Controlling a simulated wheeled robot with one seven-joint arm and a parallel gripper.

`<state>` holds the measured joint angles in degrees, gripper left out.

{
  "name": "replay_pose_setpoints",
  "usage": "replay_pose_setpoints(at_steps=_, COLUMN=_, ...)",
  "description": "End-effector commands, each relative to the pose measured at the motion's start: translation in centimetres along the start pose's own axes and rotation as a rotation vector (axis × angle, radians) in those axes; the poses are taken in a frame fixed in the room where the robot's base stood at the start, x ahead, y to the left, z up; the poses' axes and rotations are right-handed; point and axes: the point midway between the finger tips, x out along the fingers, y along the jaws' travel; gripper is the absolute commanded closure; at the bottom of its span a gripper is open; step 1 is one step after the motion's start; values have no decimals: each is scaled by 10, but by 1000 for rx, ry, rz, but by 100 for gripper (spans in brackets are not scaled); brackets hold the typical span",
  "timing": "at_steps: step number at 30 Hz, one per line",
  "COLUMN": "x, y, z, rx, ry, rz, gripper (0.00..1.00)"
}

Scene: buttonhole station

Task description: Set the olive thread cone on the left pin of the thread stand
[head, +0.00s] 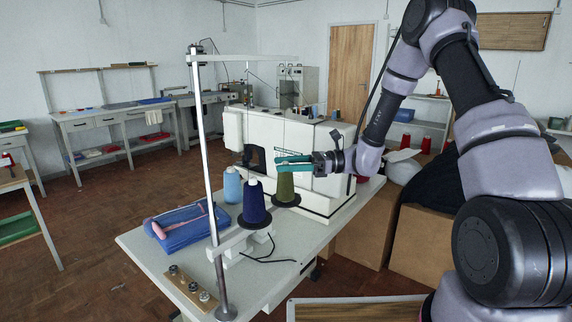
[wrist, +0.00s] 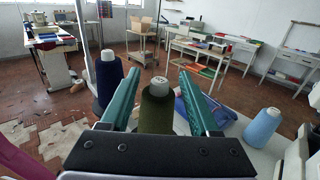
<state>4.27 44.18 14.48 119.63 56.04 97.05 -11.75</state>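The olive thread cone (head: 285,186) stands upright on a black disc (head: 287,202) of the thread stand (head: 232,242), beside the sewing machine. Its pin is hidden inside the cone. In the wrist view the olive cone (wrist: 157,110) shows between the green fingers, with a visible gap on each side. My gripper (head: 292,161) is open around the top of the cone in the head view, and its fingertips (wrist: 157,72) also show in the wrist view. A navy cone (head: 254,204) stands on the other black disc, left of and nearer than the olive one.
A light blue cone (head: 232,185) stands on the table (head: 145,240) behind the navy one. The stand's upright pole (head: 207,170) and overhead bar (head: 245,58) are close by. The sewing machine (head: 310,150) stands behind.

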Motion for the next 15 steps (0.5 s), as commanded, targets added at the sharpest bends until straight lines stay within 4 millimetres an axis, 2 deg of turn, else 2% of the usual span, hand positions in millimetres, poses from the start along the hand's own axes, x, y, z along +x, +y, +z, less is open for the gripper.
replay_pose_setpoints(at_steps=9, x=-4, y=0, z=0, rx=0, ry=0, rz=-1, gripper=39)
replay_pose_setpoints(at_steps=11, x=-10, y=-1, z=0, rx=0, ry=0, rz=-3, gripper=39)
replay_pose_setpoints(at_steps=15, x=-35, y=-1, z=0, rx=0, ry=0, rz=-5, gripper=39)
